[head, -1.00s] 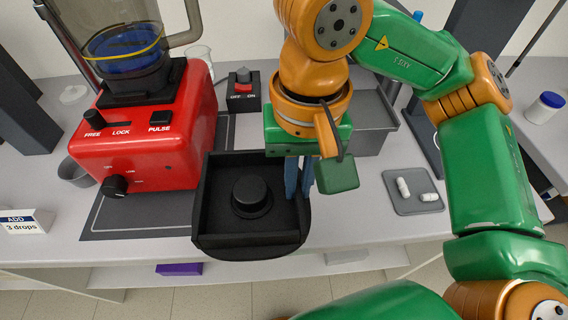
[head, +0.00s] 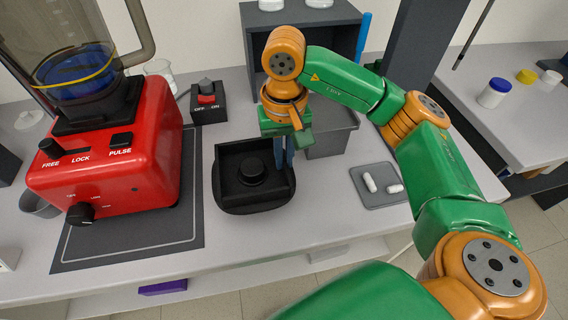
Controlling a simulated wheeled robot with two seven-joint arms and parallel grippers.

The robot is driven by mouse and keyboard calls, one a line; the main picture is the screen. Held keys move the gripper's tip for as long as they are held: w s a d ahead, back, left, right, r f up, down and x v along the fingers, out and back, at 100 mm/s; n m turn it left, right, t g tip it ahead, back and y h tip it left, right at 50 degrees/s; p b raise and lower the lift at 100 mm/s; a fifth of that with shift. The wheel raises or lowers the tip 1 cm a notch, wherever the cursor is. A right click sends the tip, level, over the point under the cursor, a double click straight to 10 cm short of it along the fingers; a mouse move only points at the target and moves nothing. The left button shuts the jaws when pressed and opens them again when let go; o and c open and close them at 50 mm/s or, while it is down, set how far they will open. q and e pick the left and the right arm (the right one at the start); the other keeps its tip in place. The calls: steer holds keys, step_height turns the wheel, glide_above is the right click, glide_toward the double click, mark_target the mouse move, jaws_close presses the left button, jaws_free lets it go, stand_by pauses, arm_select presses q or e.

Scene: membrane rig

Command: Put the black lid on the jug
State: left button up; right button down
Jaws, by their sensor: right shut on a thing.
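The black lid (head: 228,190) is a square piece with a raised rim, a rounded front lip and a round cap in its middle. My right gripper (head: 283,160) is shut on its right rim, fingers pointing down. The lid is level over the middle of the worktop; I cannot tell whether it touches. The jug (head: 78,75) stands on the red blender base (head: 105,160) at the left. It is clear, with blue contents and a yellow line; its top is cut off by the frame. My left gripper is not in view.
A grey mat (head: 140,235) lies under the blender. A switch box (head: 209,108) and a beaker (head: 160,75) stand behind. A grey bin (head: 330,142) is behind my right gripper. A small tray (head: 384,196) with white pieces lies to the right. The front worktop is clear.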

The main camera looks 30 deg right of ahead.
step_height(320, 180, down, 3)
steer(key=shift+d+r+p, duration=0.1)
steer(key=shift+r+p, duration=0.05)
steer(key=shift+p, duration=0.65)
steer(key=shift+f, duration=0.25)
steer(key=shift+f+b, duration=0.2)
steer(key=shift+b, duration=0.15)
steer(key=c, duration=1)
jaws_free()
